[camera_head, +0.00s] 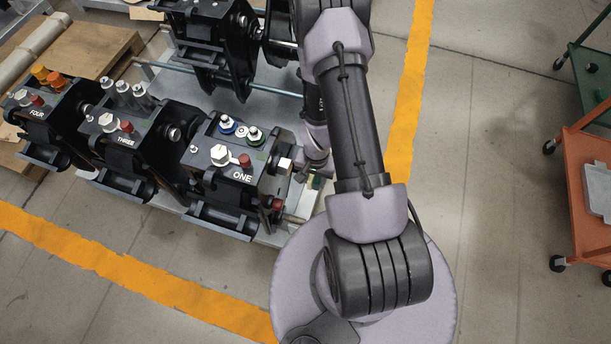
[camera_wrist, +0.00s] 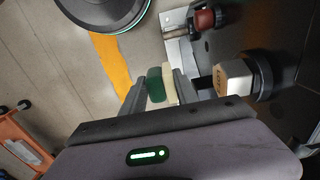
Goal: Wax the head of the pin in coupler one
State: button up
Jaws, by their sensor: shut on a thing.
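Coupler one (camera_head: 215,170) is a black block labelled ONE at the front right end of the row. My gripper (camera_wrist: 160,80) is shut on a small green and cream block (camera_wrist: 155,86). The block's cream side faces the pin head, with a finger and a visible gap between them. My arm partly hides the gripper in the head view.
Couplers three (camera_head: 120,150) and four (camera_head: 50,115) stand to the left on the same grey metal base. A dark red knob (camera_wrist: 205,19) sits near the pin in the wrist view. An orange cart (camera_head: 585,185) is far right. Floor between is clear.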

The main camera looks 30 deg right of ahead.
jog(key=shift+s+d, duration=0.95)
jog(key=shift+s, duration=0.25)
